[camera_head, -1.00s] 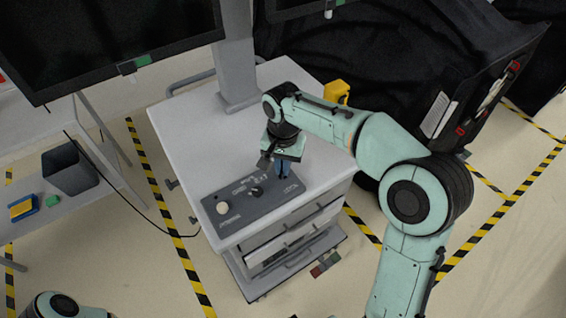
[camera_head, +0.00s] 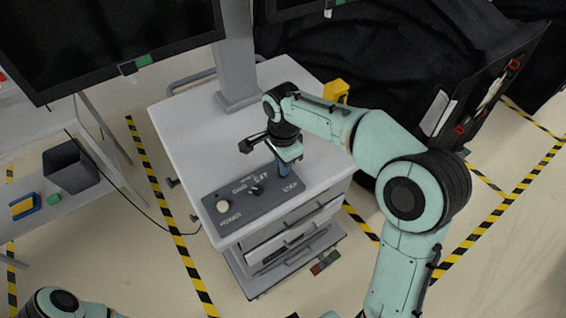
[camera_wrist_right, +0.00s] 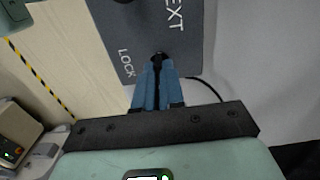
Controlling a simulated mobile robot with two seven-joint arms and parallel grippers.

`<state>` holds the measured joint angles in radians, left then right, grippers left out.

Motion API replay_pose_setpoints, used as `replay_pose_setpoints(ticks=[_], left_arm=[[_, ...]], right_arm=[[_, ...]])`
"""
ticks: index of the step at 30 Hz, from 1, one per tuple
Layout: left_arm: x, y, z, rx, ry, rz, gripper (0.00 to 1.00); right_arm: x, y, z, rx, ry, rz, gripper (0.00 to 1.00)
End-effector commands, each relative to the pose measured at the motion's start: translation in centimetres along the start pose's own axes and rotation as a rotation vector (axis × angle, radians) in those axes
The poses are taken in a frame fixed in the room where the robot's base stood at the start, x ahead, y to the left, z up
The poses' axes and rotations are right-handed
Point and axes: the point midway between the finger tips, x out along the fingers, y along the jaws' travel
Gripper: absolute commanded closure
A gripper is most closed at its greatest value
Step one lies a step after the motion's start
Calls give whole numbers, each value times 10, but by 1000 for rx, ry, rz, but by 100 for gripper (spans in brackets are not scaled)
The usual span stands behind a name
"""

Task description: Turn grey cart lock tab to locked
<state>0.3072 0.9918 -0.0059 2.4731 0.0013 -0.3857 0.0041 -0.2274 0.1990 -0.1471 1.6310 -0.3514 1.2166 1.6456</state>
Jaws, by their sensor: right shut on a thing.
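The grey cart (camera_head: 190,115) has a dark control panel (camera_head: 236,213) on its top, with POWER, NEXT and LOCK labels. My right gripper (camera_head: 284,170) points down at the LOCK end of the panel. In the right wrist view its blue fingers (camera_wrist_right: 158,80) are shut on a small dark lock tab (camera_wrist_right: 158,58), beside the LOCK lettering. The fingers hide most of the tab, so its exact angle cannot be told. My left gripper is out of view; only a piece of my left arm shows at the lower left.
A round pale button (camera_head: 222,206) and a black knob (camera_head: 256,190) sit on the same panel. A monitor post (camera_head: 236,60) rises from the cart's back. A black-covered cart (camera_head: 370,60) stands behind my right arm. A side table with a dark bin (camera_head: 70,165) is at left.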

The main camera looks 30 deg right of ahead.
Motion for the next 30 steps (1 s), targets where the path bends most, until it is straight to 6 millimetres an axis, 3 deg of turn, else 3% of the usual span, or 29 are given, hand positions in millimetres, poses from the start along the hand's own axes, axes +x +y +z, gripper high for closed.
replay_pose_setpoints(ticks=[17, 18, 20, 30], left_arm=[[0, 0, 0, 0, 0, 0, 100], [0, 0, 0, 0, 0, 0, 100], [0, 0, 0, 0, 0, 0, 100], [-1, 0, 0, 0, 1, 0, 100]], right_arm=[[0, 0, 0, 32, 0, -2, 100], [0, 0, 0, 32, 0, -2, 82], [0, 0, 0, 31, 0, -2, 66], [-3, 0, 0, 29, 0, -2, 66]])
